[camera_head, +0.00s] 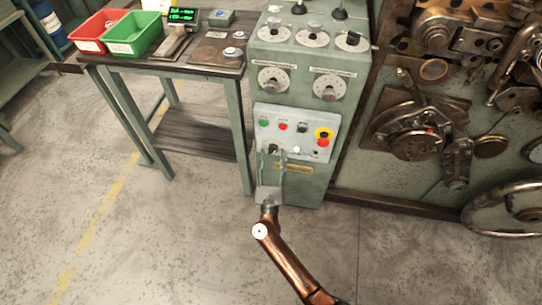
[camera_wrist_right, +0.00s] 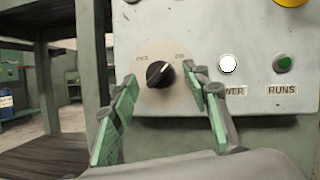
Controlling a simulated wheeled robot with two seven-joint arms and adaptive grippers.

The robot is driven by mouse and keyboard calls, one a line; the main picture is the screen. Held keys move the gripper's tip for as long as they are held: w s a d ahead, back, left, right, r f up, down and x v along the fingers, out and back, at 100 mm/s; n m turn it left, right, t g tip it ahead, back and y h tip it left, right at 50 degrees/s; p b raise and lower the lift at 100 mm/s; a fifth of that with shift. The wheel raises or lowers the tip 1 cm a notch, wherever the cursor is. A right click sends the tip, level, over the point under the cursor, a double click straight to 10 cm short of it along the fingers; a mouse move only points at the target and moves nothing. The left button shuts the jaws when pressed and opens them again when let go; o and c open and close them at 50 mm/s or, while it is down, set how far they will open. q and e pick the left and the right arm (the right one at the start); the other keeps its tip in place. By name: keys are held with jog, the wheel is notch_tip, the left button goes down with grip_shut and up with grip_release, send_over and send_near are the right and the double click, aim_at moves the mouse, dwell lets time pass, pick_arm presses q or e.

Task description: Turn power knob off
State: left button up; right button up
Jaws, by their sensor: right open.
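The power knob (camera_wrist_right: 160,73) is a black rotary knob on a round beige plate marked OFF at the left and ON at the right. Its white pointer mark appears to lean up and right, toward ON. It shows small and dark in the head view (camera_head: 273,148), low on the light grey control panel (camera_head: 262,112). My right gripper (camera_wrist_right: 160,88) is open, its green-padded fingers spread to the left and right of the knob in the picture. In the head view the right gripper (camera_head: 272,156) is at the panel's lower left. I cannot tell whether it touches the knob. My left gripper is out of view.
A bright white lamp (camera_wrist_right: 228,63) labelled POWER, partly hidden, and a green RUNS lamp (camera_wrist_right: 284,63) sit right of the knob. A red emergency button (camera_head: 323,141) is above right. A workbench (camera_head: 243,85) with red and green bins stands left; open floor lies in front.

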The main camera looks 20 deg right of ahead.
jog(key=shift+w+r, duration=0.1)
jog(key=shift+w, duration=0.05)
jog(key=shift+c, duration=0.2)
jog(key=c, duration=1.1)
